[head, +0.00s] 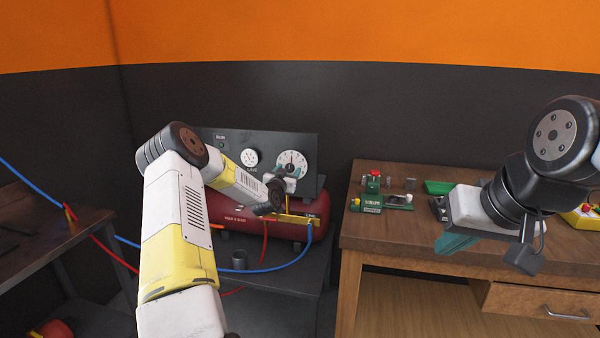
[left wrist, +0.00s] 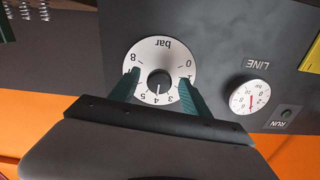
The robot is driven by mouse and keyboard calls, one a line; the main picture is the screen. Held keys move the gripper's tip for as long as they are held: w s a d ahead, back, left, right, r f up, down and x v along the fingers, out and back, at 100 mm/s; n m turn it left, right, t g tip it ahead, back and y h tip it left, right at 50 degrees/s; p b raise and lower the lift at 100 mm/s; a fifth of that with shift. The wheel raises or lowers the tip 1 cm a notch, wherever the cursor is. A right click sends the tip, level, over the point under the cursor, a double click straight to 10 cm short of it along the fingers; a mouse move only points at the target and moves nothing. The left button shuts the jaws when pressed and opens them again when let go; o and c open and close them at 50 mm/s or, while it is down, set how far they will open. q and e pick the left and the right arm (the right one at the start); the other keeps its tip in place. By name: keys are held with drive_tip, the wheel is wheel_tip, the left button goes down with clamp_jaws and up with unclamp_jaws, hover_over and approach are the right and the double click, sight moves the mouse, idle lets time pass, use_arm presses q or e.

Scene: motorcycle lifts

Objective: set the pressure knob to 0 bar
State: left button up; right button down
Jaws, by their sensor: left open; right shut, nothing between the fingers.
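The pressure knob (left wrist: 160,80) is a dark round knob at the centre of a white dial marked 0 to 8 bar, upside down in the left wrist view. The dial (head: 292,158) also shows on the compressor's grey panel in the head view. My left gripper (left wrist: 158,76) is open, its two green fingers on either side of the knob with gaps between. In the head view the left gripper (head: 290,171) is at the dial's lower part. My right gripper (head: 456,243) is shut and empty above the wooden bench.
A LINE gauge (left wrist: 249,97) and a green RUN button (left wrist: 286,113) sit beside the dial. The red tank (head: 240,222) lies below the panel (head: 270,143). Blue and red hoses hang in front. The wooden bench (head: 385,235) at right carries green tools.

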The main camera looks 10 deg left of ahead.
use_arm(q)
clamp_jaws()
drive_tip(key=shift+n, duration=0.3)
